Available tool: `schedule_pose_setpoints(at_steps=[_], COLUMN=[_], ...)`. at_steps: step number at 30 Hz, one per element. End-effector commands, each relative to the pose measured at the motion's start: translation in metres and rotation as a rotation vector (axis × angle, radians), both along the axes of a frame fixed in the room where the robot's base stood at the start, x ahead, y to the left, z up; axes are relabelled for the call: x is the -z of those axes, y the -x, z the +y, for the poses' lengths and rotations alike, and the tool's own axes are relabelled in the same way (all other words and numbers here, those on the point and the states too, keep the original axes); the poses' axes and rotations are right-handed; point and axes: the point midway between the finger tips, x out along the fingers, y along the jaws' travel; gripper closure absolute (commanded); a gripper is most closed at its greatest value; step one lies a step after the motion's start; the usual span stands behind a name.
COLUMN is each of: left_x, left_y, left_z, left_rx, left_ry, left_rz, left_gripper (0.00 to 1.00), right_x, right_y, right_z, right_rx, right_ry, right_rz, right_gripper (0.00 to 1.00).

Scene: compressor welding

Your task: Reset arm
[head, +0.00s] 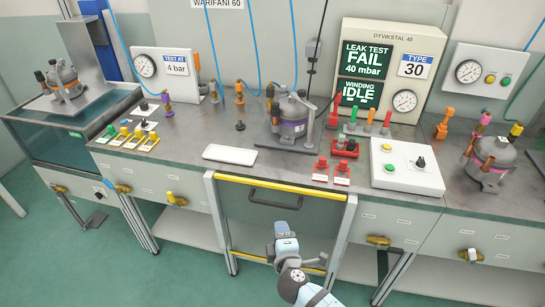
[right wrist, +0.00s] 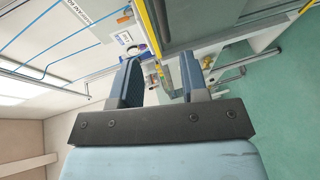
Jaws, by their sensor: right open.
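My right gripper (head: 284,233) is in front of the workbench, low before the yellow-edged door panel. In the right wrist view the right gripper (right wrist: 158,82) shows two fingers apart with nothing between them. The left gripper shows in neither view. A grey compressor (head: 292,117) stands on a dark plate at the middle of the bench, well above and behind the right gripper.
The bench front with its yellow-edged panel (head: 282,212) and dark handle (head: 275,199) is close to my right arm. Another compressor (head: 492,160) stands at the right and one (head: 64,80) at the left. A sign (head: 364,61) reads "FAIL". Green floor (head: 180,270) is clear at left.

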Motion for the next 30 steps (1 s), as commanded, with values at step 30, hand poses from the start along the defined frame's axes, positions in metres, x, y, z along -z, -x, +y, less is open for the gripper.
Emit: schedule_pose_setpoints(at_steps=[30], left_x=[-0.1], left_y=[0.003], left_z=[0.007], left_rx=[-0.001], left_ry=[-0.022], left_rz=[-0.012], left_gripper=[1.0], right_x=[-0.037], right_y=[0.246], right_z=[-0.146], right_rx=[0.424], right_ry=[-1.316], right_rz=[0.574], right_gripper=[0.59])
